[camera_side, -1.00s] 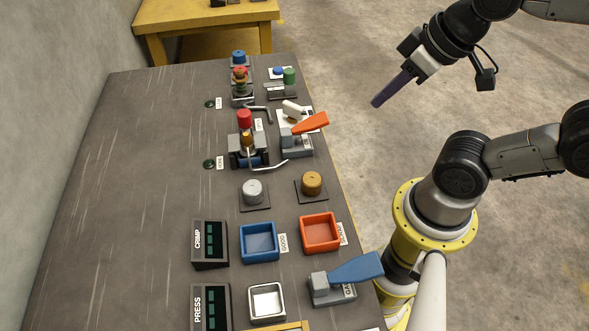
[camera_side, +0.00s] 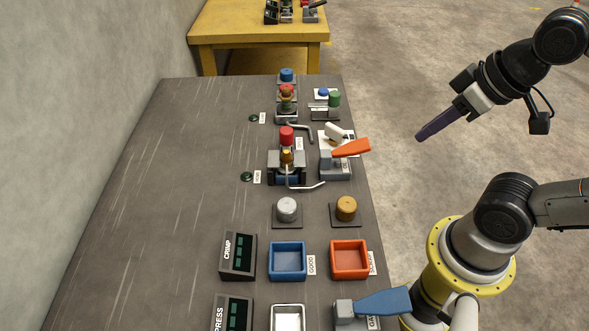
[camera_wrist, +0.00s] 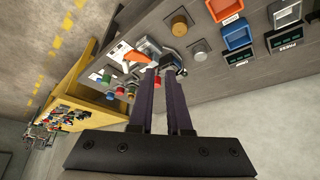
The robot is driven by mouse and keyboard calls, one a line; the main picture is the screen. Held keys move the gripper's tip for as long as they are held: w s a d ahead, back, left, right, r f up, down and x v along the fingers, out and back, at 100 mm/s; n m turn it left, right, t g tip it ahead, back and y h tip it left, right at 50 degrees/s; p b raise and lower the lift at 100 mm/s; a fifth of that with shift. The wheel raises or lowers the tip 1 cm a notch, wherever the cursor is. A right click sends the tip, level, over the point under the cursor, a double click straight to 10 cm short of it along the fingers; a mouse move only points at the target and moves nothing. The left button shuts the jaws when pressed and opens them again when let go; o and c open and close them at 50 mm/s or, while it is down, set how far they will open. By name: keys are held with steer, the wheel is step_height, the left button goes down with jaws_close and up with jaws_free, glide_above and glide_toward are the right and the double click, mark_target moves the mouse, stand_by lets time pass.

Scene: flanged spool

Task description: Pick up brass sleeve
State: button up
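A short brass-coloured cylinder (camera_side: 346,208) stands upright on a dark square pad, near the right edge of the grey table. It also shows in the wrist view (camera_wrist: 179,25), beyond the fingertips. Another brass-coloured piece (camera_side: 286,158) sits in a fixture under a red knob. I cannot tell for sure which one is the sleeve. My gripper (camera_side: 420,137) hangs in the air to the right of the table, apart from everything. In the wrist view its two purple fingers (camera_wrist: 161,75) stand apart with nothing held between them.
A silver cylinder (camera_side: 287,209) stands left of the brass one. Blue (camera_side: 288,261) and orange (camera_side: 350,260) bins lie nearer. A fixture with an orange lever (camera_side: 350,148) and a blue-levered fixture (camera_side: 382,303) stand along the right edge. The table's left side is clear.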

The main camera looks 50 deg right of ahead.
steer(key=o, duration=1.2)
steer(key=shift+c, duration=0.2)
steer(key=n+g, duration=0.6)
steer(key=n, duration=1.2)
glide_above(347, 204)
steer(key=f, duration=1.2)
steer(key=d+f, duration=0.1)
steer(key=f, duration=0.6)
steer(key=shift+s, duration=0.1)
steer(key=shift+a+f, duration=0.2)
steer(key=shift+f, duration=1.3)
steer(key=shift+a+f, duration=0.2)
steer(key=shift+f, duration=1.25)
